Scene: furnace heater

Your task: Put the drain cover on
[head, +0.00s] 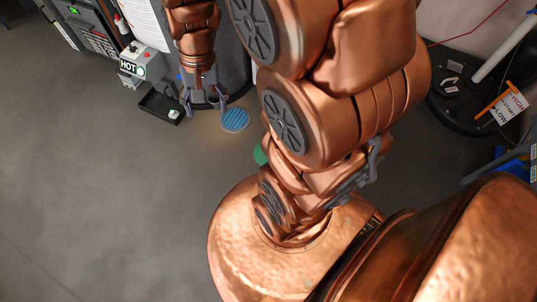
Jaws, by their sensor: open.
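A round blue slatted disc (235,120), which looks like the drain cover, lies flat on the floor near the top middle of the head view. My gripper (206,109) points down just left of it, with its two grey fingers spread and nothing visible between them. The right finger is close to the disc's left edge in the picture; I cannot tell whether they touch. A green round thing (260,154) shows partly on the floor, mostly hidden behind my arm. I cannot tell whether it is the drain.
A black tray (155,108) with a small pale item stands left of my gripper. Behind are a dark cylindrical tank and a grey unit with a HOT sign (130,67). A round black base (450,90) and HIGH/LOW sign (508,105) are at right. The left floor is clear.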

